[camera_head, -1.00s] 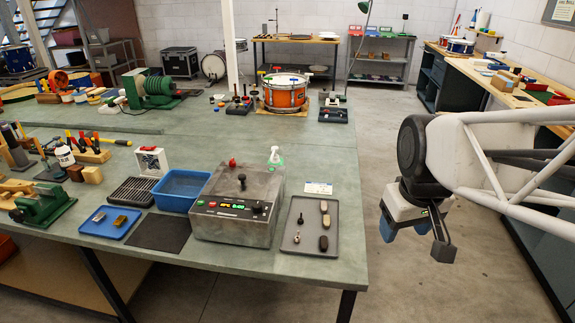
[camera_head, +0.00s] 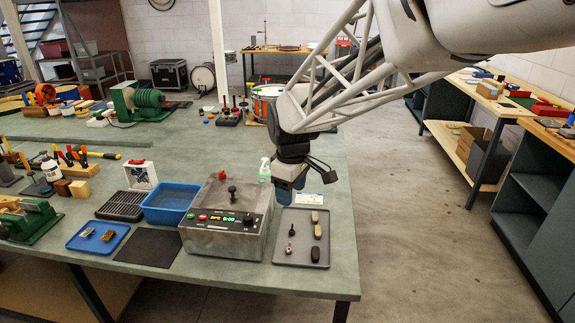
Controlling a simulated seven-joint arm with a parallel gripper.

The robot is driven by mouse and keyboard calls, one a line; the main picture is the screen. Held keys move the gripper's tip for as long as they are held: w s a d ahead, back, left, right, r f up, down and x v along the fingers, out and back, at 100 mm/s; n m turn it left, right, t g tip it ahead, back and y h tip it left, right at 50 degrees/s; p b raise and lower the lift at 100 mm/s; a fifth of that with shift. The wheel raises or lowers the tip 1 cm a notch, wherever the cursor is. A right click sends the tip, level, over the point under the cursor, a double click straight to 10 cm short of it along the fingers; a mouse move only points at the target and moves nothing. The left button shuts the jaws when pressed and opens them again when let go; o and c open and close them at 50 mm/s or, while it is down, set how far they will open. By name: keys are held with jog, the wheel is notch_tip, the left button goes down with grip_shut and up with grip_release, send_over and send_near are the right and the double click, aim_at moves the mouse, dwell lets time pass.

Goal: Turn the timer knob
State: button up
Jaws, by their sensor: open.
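The grey metal box (camera_head: 212,244) stands near the front edge of the bench. Its sloped front panel carries a lit display (camera_head: 226,219), coloured buttons and a small dark knob (camera_head: 248,219) at the right end. No label on that knob is readable. A larger black knob (camera_head: 231,190) stands upright on top of the box. My gripper (camera_head: 284,198) is open, pointing down with blue fingertips. In the picture it is to the right of the box, over the back left of the grey tray, apart from the panel knob. Nothing shows between its fingers.
The grey tray (camera_head: 276,251) right of the box holds several small dark and tan pieces. A clear bottle (camera_head: 265,168) stands behind the box, partly near my arm. A blue bin (camera_head: 170,197) sits close on the left. The dark mat (camera_head: 147,247) is bare.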

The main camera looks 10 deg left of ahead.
aim_at(248, 217)
jog(key=w+a+f+n, duration=0.1)
jog(key=a, duration=0.3)
jog(key=w+a+f+n, duration=0.2)
jog(key=a, duration=0.2)
jog(key=w+a+f+n, duration=0.1)
jog(key=a+f, duration=0.1)
jog(key=a, duration=0.2)
jog(key=shift+w+a+f+g, duration=0.2)
jog(key=shift+a+g, duration=0.1)
jog(key=shift+a, duration=0.1)
jog(key=shift+f, duration=3.9)
jog(key=c, duration=0.9)
